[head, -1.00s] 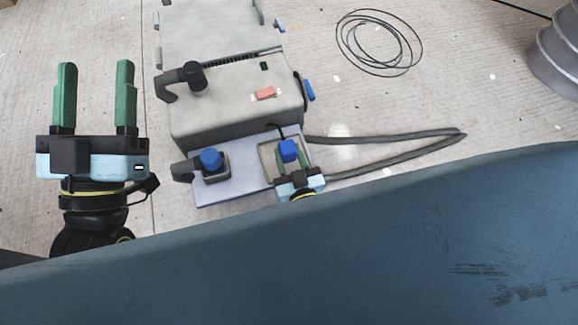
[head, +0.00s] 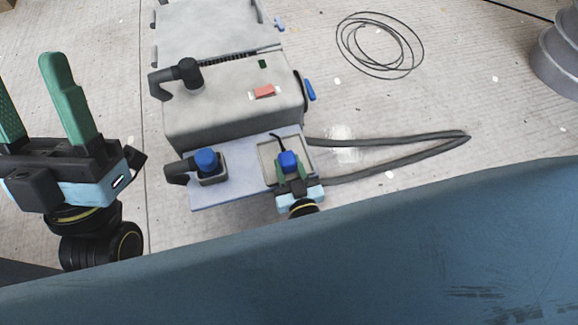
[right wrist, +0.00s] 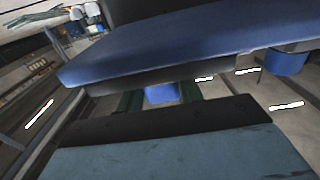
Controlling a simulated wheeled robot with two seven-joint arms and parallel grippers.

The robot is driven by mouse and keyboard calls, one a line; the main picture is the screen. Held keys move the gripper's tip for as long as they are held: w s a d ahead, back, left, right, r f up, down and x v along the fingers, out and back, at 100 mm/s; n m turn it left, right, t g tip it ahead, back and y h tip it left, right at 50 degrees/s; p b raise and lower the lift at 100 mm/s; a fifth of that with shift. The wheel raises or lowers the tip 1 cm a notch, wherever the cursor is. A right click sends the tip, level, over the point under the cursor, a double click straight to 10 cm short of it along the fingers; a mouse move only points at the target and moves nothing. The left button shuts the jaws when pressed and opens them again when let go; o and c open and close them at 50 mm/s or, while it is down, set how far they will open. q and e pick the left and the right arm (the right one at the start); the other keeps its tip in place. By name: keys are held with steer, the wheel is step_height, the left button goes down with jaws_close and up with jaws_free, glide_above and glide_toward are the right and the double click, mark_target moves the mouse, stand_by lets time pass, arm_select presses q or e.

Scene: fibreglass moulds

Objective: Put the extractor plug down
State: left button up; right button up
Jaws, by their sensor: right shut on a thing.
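In the head view, my right gripper (head: 289,168) is shut on a blue plug (head: 288,160), which I take as the extractor plug. A thin black cord rises from behind it. The plug is over or in front of a pale square tray (head: 267,151) on a blue-grey shelf (head: 235,192); whether it touches cannot be told. The right wrist view shows the blue plug (right wrist: 160,93) between the green fingers, below a blue panel edge (right wrist: 180,45). My left gripper (head: 30,75) is open and empty at the left, over the floor.
A second blue-topped plug (head: 206,160) sits on the shelf's left side. Behind stands a grey machine (head: 230,105) with a red switch (head: 263,91) and black hose elbow (head: 188,72). A grey hose (head: 400,140) loops right. Coiled wire (head: 380,45) lies on the floor.

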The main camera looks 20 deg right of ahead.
steer(key=shift+f, duration=0.15)
steer(key=o, duration=1)
